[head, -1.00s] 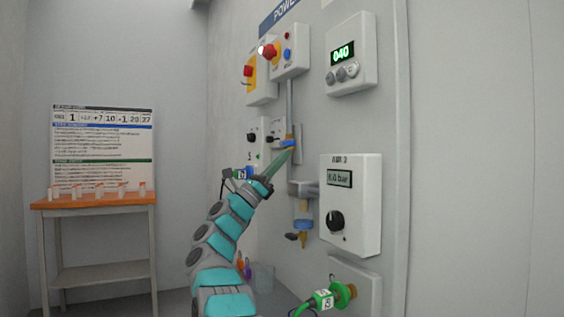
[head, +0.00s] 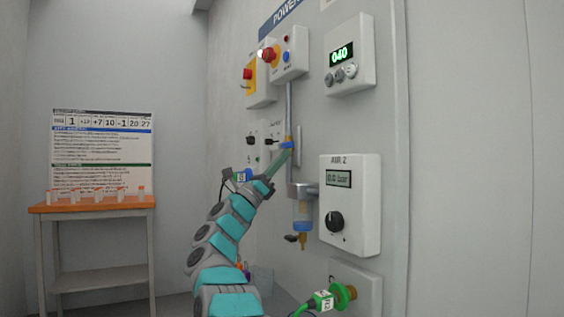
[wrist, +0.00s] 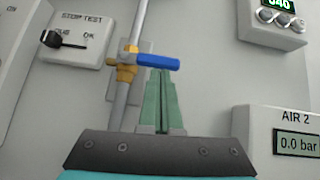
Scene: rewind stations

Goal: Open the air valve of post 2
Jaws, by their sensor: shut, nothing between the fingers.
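The air valve is a brass body on a vertical grey pipe with a blue lever handle (wrist: 158,62), seen in the wrist view. The lever lies crosswise to the pipe, tilted slightly down to the right. It also shows small in the head view (head: 287,145). My gripper (wrist: 161,72) is shut and empty, its green fingertips just below the lever, touching or very close; I cannot tell which. In the head view my gripper (head: 287,151) reaches up to the same lever. The AIR 2 box (head: 351,222) to the right reads 0.0 bar (wrist: 298,143).
A filter bowl (head: 302,216) hangs on the pipe below the valve. A STOP TEST switch box (wrist: 75,40) is left of the pipe. A green hose coupling (head: 325,299) is below AIR 2. Emergency buttons (head: 270,56) are above. An orange-topped table (head: 95,207) stands at left.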

